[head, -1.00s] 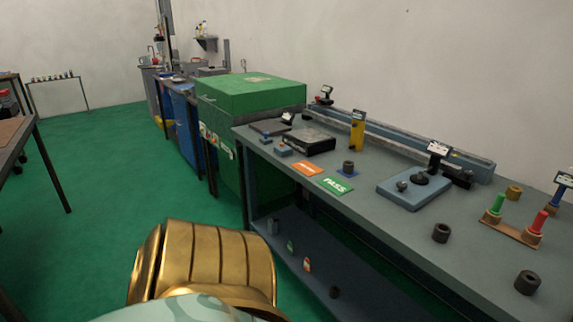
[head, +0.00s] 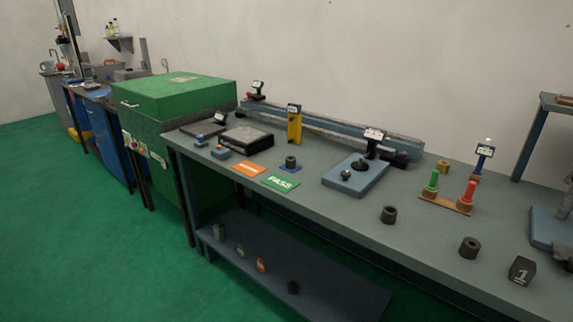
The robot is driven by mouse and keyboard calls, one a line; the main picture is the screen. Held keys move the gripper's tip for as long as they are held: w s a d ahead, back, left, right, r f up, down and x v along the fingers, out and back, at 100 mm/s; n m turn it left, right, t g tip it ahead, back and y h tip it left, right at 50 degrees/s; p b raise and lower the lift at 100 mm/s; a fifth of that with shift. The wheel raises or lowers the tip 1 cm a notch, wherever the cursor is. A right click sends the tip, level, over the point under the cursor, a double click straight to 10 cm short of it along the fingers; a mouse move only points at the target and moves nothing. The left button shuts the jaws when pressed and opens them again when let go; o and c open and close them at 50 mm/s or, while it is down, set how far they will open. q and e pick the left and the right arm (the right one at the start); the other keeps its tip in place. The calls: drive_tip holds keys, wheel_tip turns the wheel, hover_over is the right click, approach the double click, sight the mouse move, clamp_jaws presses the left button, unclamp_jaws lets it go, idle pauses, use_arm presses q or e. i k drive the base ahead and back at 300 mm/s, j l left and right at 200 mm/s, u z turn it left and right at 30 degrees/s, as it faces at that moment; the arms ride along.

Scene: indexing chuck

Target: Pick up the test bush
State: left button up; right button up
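Several bushes are on the grey bench (head: 335,215) in the head view, and I cannot tell which one is the test bush. One dark bush (head: 290,162) is on a small blue pad behind the green PASS card (head: 281,183). Another dark bush (head: 389,215) stands on the open bench in front of the blue-grey gauge plate (head: 340,182). A third dark bush (head: 469,248) stands farther right, near a black block marked 1 (head: 522,270). A brass-coloured bush (head: 443,166) stands behind the plug gauges. Neither of my grippers is in view.
Green (head: 434,183) and red (head: 467,195) plug gauges stand on a brown base. An orange card (head: 250,169) lies left of the PASS card. A lower shelf (head: 320,280) holds several small parts. A green cabinet (head: 175,95) adjoins the bench. The floor (head: 70,220) at left is clear.

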sight(291, 161)
drive_tip(key=i+j+z, duration=0.25)
drive_tip(key=i+j, duration=0.15)
drive_tip(key=i+j+z, duration=0.25)
drive_tip(key=i+j, duration=0.2)
